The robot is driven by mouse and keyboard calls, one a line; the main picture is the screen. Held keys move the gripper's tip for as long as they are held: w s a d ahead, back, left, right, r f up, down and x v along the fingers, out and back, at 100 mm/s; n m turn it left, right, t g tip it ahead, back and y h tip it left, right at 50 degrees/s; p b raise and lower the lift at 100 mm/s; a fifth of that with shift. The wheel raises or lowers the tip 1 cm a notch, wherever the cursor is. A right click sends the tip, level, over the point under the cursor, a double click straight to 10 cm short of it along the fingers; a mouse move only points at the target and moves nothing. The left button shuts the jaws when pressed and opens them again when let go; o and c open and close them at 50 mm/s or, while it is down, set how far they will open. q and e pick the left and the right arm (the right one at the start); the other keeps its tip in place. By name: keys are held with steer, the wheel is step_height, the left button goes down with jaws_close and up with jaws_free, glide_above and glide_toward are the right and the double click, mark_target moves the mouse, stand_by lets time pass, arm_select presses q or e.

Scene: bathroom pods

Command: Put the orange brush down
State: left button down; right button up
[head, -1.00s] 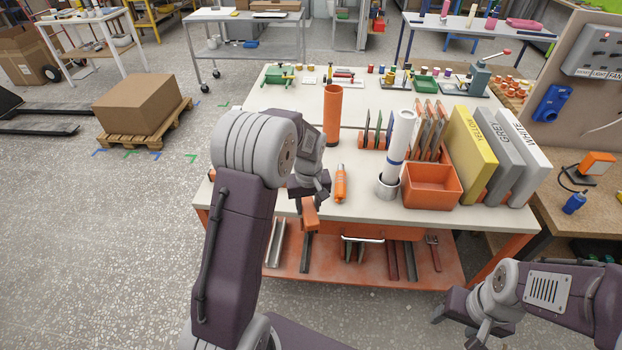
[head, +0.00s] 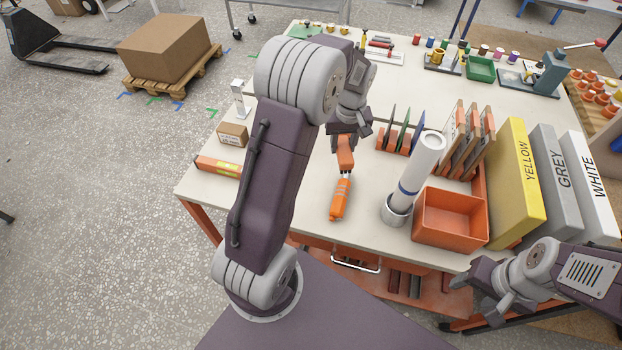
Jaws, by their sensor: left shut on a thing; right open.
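My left gripper (head: 344,132) is shut on the orange brush (head: 345,154), in the middle of the head view. The brush hangs below the fingers over the pale tabletop (head: 290,195); I cannot tell whether it touches the top. The fingers and wrist hide its upper part. My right gripper (head: 490,297) is open and empty at the lower right, in front of the table edge.
A white tube (head: 417,170) in a grey holder and an orange bin (head: 450,219) stand to the right. A small carton (head: 232,135) is at left. Bare tabletop lies left of the tool.

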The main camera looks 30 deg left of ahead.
arm_select(q)
steer(key=s+a+f, duration=0.4)
steer(key=s+a, duration=0.1)
steer(key=s+a+f, duration=0.2)
steer(key=s, duration=0.1)
steer(key=shift+s+a+f, duration=0.1)
steer(key=shift+a+f, duration=0.05)
steer(key=shift+f, duration=0.15)
steer(key=shift+s, duration=0.2)
step_height(320, 180, down, 4)
steer(key=shift+r, duration=0.2)
steer(key=shift+w+f, duration=0.2)
steer(key=shift+f, duration=0.1)
steer(key=shift+s, duration=0.1)
steer(key=c, duration=0.9)
jaws_free()
steer(key=shift+f, duration=0.1)
